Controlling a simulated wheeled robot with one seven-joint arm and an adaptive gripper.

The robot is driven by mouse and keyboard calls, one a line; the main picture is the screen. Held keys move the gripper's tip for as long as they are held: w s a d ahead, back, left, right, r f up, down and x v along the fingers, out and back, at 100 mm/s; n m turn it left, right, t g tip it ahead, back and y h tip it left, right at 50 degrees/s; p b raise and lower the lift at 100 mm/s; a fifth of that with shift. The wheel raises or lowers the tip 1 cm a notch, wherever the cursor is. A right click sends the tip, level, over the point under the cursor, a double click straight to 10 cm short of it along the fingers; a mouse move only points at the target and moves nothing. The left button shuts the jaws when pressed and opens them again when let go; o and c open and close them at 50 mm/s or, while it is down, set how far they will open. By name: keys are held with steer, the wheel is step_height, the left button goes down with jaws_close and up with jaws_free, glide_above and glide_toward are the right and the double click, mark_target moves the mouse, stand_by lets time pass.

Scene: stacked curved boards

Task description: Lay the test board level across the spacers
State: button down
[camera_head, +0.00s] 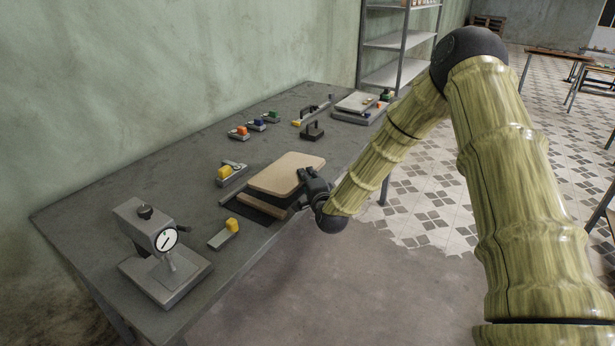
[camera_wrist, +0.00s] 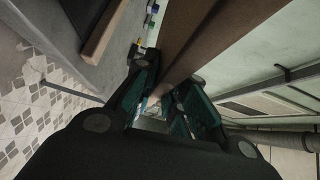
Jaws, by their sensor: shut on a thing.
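The tan board (camera_head: 287,172) with rounded corners is held by my gripper (camera_head: 311,187) at its near right edge. In the wrist view the same board (camera_wrist: 205,45) shows edge-on as a brown slab running between the fingers of my gripper (camera_wrist: 165,100). Under it, in the head view, another board edge (camera_head: 270,199) shows above a dark mat (camera_head: 248,208). It also shows in the wrist view as a board (camera_wrist: 104,27), apart from the held one. The held board hides most of what is below. I cannot tell which parts are the spacers.
A dial gauge stand (camera_head: 164,250) is at the near left. Grey pieces with yellow blocks (camera_head: 225,172) (camera_head: 233,225) lie left of and in front of the boards. Small coloured blocks (camera_head: 256,124), a black-handled tool (camera_head: 312,130) and a pale stack (camera_head: 356,104) are farther back. The left tabletop is clear.

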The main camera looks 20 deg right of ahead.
steer(key=shift+f+b, duration=1.75)
steer(key=shift+f, duration=0.45)
steer(key=shift+f+b, duration=1.5)
steer(key=shift+f, duration=0.15)
steer(key=shift+w+a+b, duration=0.45)
steer(key=shift+w+a, duration=0.3)
steer(key=shift+w, duration=0.15)
stand_by(1.2)
steer(key=c, duration=1.5)
jaws_free()
steer(key=shift+f+b, duration=0.25)
steer(key=shift+b, duration=0.1)
